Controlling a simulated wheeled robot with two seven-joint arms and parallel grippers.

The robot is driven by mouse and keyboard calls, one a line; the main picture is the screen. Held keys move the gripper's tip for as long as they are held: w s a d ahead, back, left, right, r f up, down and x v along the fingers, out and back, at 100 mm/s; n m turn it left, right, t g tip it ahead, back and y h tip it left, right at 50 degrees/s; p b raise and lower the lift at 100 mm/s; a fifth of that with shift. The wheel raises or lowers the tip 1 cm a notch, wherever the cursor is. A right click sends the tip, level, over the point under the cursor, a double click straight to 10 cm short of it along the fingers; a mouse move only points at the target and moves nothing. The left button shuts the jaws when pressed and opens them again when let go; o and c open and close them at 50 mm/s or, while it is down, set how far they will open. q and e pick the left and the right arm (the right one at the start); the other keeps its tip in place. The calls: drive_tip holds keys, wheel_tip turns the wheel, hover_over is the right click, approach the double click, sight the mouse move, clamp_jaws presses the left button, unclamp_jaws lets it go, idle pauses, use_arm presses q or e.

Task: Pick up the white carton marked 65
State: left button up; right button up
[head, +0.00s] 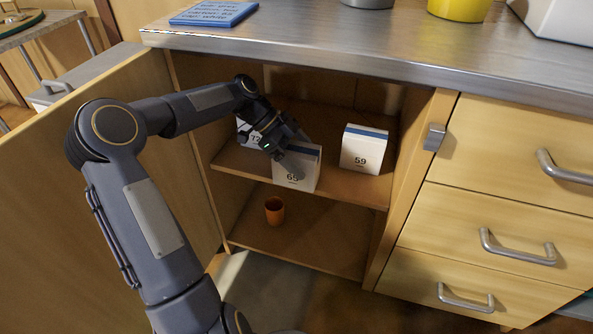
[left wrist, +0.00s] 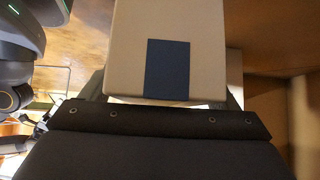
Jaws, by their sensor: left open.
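The white carton marked 65 (head: 310,177) stands upright at the front edge of the upper cabinet shelf (head: 345,188). My left gripper (head: 294,152) is open and reaches down at its top from the left, covering part of it. In the left wrist view the carton (left wrist: 205,50), with a dark blue patch, fills the space in front of the palm, and parts of the fingers show on both sides of it. Whether they touch it cannot be told. My right gripper is in neither view.
A white carton marked 59 (head: 362,152) stands to the right on the same shelf. Another carton (head: 246,132), its number partly hidden, is behind my arm. An orange cup (head: 274,210) stands on the lower shelf. The countertop (head: 370,45) overhangs, and the open door (head: 110,170) is at left.

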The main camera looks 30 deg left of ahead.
use_arm(q)
drive_tip(key=c, duration=1.2)
drive_tip(key=shift+r, duration=0.2)
